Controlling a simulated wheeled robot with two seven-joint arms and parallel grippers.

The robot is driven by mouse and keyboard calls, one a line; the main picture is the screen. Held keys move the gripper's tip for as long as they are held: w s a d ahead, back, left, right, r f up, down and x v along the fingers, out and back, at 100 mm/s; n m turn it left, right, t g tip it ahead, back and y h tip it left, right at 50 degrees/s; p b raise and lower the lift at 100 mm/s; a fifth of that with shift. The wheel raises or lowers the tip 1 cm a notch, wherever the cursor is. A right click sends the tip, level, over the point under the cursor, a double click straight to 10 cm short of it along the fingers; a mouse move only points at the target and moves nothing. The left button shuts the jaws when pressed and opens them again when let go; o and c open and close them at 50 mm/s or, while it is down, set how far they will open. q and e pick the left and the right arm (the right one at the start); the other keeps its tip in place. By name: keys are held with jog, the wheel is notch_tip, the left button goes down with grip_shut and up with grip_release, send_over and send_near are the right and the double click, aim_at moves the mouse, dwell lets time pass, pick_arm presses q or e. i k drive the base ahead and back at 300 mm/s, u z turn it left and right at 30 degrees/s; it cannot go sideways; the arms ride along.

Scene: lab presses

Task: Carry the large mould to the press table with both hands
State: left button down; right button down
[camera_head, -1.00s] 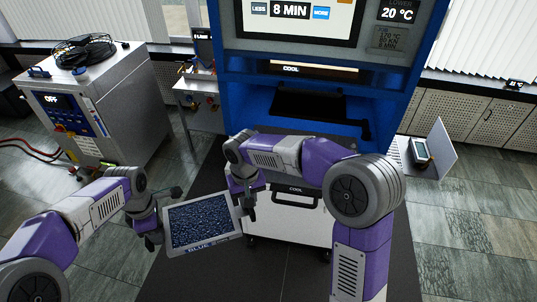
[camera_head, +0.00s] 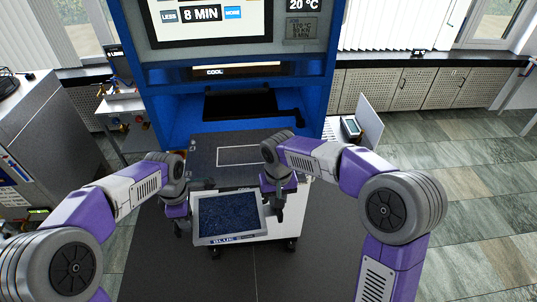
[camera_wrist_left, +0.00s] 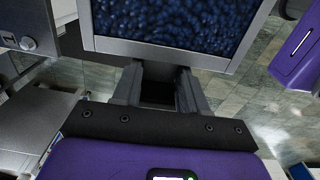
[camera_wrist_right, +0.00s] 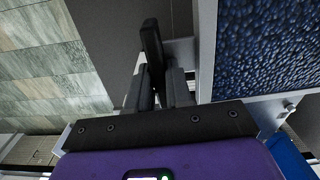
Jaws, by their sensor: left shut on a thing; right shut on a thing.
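The large mould (camera_head: 228,217) is a shallow grey tray with dark blue granules and the word BLUE on its front edge. It hangs in front of the press table, nearly level. My left gripper (camera_head: 183,222) is shut on its left side and my right gripper (camera_head: 276,208) on its right side. The mould's rim also shows in the left wrist view (camera_wrist_left: 160,50) and the right wrist view (camera_wrist_right: 207,60). The press table (camera_head: 203,153) is a dark grey surface with a white rectangle outline, beyond the mould. My right forearm covers part of its right side.
The blue press (camera_head: 168,100) stands behind the table, with a dark slot and a screen above. A white cabinet (camera_head: 272,235) on casters stands below the table. A grey machine (camera_head: 45,130) is at left. A small stand with a device (camera_head: 351,127) is at right.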

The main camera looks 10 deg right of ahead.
aim_at(243, 154)
jog(key=z, duration=0.2)
jog(key=i, duration=1)
